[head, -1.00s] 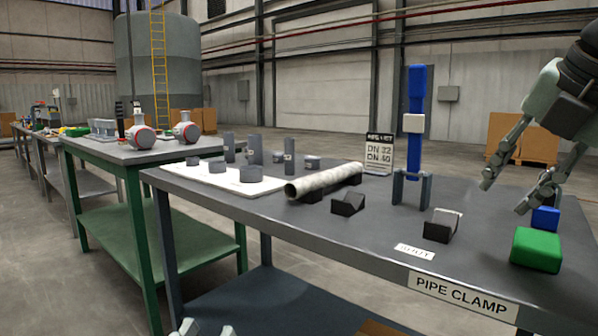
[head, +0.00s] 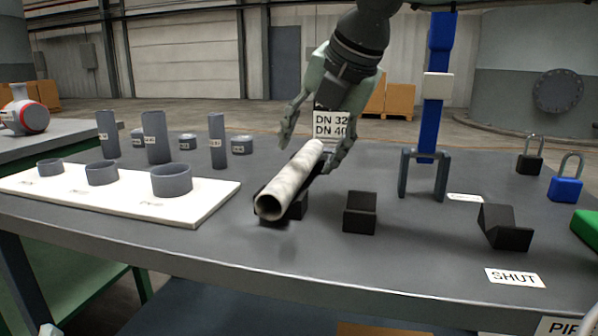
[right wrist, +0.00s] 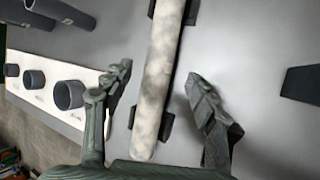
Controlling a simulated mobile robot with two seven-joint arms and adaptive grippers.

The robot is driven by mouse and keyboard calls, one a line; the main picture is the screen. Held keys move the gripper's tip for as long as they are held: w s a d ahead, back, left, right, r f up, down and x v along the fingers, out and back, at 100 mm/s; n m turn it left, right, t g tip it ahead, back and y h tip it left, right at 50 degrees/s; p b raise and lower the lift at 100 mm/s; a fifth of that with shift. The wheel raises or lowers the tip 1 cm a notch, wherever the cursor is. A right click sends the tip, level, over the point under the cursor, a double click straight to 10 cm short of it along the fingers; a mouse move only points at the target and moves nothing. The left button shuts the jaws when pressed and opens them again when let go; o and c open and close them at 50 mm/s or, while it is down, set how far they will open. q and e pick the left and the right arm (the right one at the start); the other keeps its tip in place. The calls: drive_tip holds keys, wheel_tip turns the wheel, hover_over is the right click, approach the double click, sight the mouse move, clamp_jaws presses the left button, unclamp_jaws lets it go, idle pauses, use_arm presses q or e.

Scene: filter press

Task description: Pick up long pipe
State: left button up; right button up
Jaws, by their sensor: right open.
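The long pipe (head: 290,180) is a mottled white-grey tube lying on dark cradle blocks on the table, its open end toward me in the head view. My right gripper (head: 315,145) is open above the pipe's far part, one finger on each side. In the right wrist view the pipe (right wrist: 158,80) runs between the spread fingers of the right gripper (right wrist: 160,100), with a gap on both sides. A small piece of pale-tipped hardware shows at the head view's bottom left; I cannot tell if it is my left gripper.
A black V-block (head: 360,212) sits close right. A blue post (head: 432,110), a grey bracket (head: 422,175), another black block (head: 505,228) and padlocks (head: 565,180) are farther right.

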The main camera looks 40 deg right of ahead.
sight(301, 162)
drive_tip(key=x, duration=0.3)
drive_tip(key=shift+a+f, duration=0.1)
drive_tip(key=shift+a, duration=0.1)
drive_tip(key=shift+w+f, duration=0.15)
drive_tip(key=shift+f, duration=0.15)
use_arm(q)
drive_tip(key=shift+w+a+r+t, duration=0.1)
drive_tip(key=shift+a+r+t, duration=0.05)
drive_tip(key=shift+r+t, duration=0.15)
use_arm(e)
drive_tip(key=shift+d, duration=0.1)
clamp_jaws()
use_arm(q)
drive_tip(key=shift+w, duration=0.1)
use_arm(e)
drive_tip(key=shift+r, duration=0.1)
